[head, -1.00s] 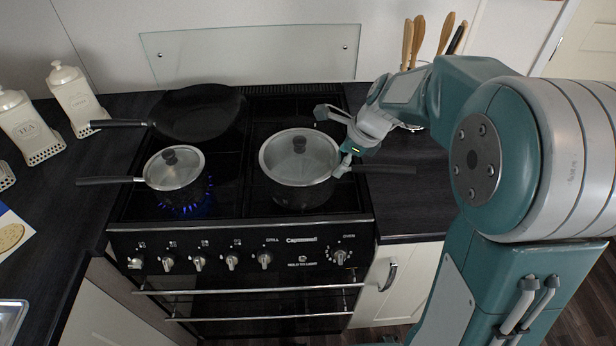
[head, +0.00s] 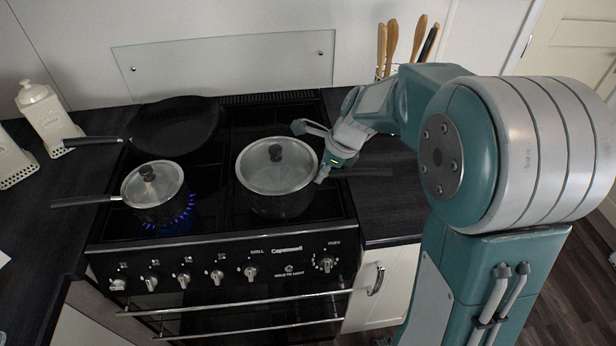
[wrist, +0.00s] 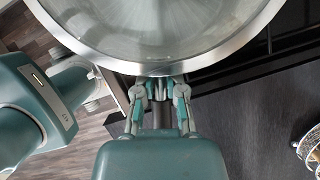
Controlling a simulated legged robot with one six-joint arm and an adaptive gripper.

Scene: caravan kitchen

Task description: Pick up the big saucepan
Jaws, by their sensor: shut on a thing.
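The big saucepan (head: 283,199) is black with a glass lid, a steel rim and a dark knob. It is upright over the right front of the cooker, its dark handle (head: 365,172) pointing right. My gripper (head: 324,172) is at the base of the handle, right beside the pan. In the wrist view, my two fingers (wrist: 161,98) are closed on either side of the handle, just below the lid rim of the big saucepan (wrist: 165,67). My arm hides part of the handle in the head view. I cannot tell whether the pan's base touches the hob.
A smaller lidded saucepan (head: 155,207) stands over a lit blue flame at front left. A black frying pan (head: 175,122) is behind it. A glass splashback (head: 225,65) rises behind the cooker. Wooden-handled utensils (head: 391,45) stand at back right. The worktop (head: 385,215) right of the cooker is mostly clear.

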